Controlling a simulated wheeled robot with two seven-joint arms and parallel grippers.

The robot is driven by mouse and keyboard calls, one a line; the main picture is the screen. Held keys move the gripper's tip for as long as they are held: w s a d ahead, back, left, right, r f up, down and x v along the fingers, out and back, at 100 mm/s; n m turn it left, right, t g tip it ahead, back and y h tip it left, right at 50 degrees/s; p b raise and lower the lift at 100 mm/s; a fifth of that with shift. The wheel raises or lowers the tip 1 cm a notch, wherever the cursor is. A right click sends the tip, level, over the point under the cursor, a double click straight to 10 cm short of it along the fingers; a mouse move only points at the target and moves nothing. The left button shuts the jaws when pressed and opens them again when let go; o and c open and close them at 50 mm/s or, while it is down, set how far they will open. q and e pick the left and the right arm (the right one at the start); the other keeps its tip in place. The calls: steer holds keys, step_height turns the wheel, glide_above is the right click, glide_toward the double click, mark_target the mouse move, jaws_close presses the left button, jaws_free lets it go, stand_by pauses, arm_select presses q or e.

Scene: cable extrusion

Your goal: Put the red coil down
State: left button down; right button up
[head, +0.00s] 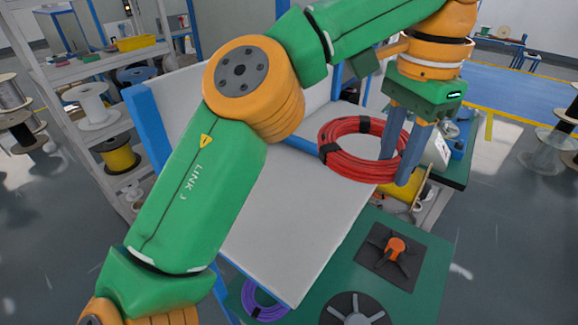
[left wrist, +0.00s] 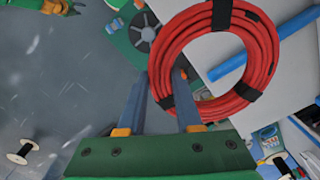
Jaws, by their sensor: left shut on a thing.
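The red coil (head: 345,150) is a thick ring of cable with black bands. My left gripper (head: 399,168) points down and is shut on the right side of its ring in the head view. The coil appears held above the right edge of the white surface (head: 290,220), with no contact clearly visible. In the left wrist view, the coil (left wrist: 264,52) reaches to the right from between the fingers of the left gripper (left wrist: 160,78). My right gripper is not in view.
A green table (head: 425,255) holds a dark plate with an orange part (head: 397,247), a dark spoked disc (head: 355,312) and a purple coil (head: 262,302). Shelves with spools (head: 92,105) stand at left. The white surface is mostly bare; my left arm hides part of it.

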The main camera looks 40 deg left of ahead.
arm_select(q)
steer(key=s+a+f+b, duration=0.2)
steer(key=a+f+b, duration=0.1)
steer(key=a, duration=0.1)
steer(key=b, duration=0.4)
glide_above(307, 208)
step_height(307, 208, down, 6)
steer(key=shift+w+f, duration=0.1)
steer(key=shift+w, duration=0.05)
steer(key=shift+a+f, duration=0.2)
steer(key=f, duration=0.1)
steer(key=f+b, duration=0.2)
steer(key=shift+d+f, duration=0.1)
steer(key=shift+d, duration=0.15)
steer(key=shift+a, duration=0.15)
steer(key=c, duration=0.7)
jaws_free()
steer(key=shift+o, duration=0.6)
